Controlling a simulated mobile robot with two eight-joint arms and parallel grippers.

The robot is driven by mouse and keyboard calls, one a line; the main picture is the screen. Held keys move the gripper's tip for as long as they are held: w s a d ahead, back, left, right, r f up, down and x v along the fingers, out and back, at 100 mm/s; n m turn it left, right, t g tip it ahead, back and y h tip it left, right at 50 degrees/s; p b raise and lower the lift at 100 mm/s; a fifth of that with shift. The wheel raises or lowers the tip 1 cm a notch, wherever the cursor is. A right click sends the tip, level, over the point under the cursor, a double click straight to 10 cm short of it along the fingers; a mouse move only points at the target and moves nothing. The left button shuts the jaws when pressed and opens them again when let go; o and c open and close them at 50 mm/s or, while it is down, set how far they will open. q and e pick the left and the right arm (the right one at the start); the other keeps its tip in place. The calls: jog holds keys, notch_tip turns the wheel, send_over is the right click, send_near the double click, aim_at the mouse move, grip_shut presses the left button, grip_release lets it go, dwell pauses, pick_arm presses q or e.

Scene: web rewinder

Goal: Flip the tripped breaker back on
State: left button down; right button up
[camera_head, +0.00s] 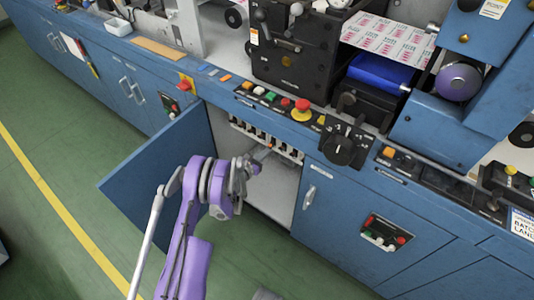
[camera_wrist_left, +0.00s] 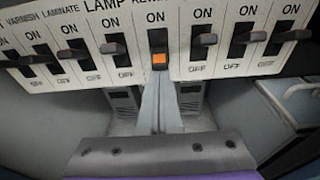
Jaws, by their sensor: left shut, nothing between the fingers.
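A row of breakers (camera_head: 283,146) sits inside the open cabinet under the machine's worktop. In the left wrist view, the breaker panel (camera_wrist_left: 218,72) carries several dark levers, with ON printed above them and OFF below. My left gripper (camera_head: 257,167) is shut and empty inside the cabinet opening, just below the row. In the left wrist view its grey fingers (camera_wrist_left: 160,85) point up at the orange patch; I cannot tell whether they touch it.
The blue cabinet door (camera_head: 150,165) stands open to the left of my left arm. A closed blue door (camera_head: 345,200) is on the right. A control strip with buttons and a red mushroom button (camera_head: 302,106) runs above. Green floor (camera_head: 60,200) is clear at left.

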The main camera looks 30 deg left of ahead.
aim_at(270, 145)
pick_arm(q)
jog(key=r+g+b, duration=0.1)
jog(key=g, duration=0.1)
jog(key=r+g+b, duration=0.1)
jog(key=g, duration=0.1)
jog(key=shift+s, duration=0.2)
jog(key=shift+r, duration=0.15)
jog(key=shift+r+p, duration=0.3)
jog(key=shift+r, duration=0.35)
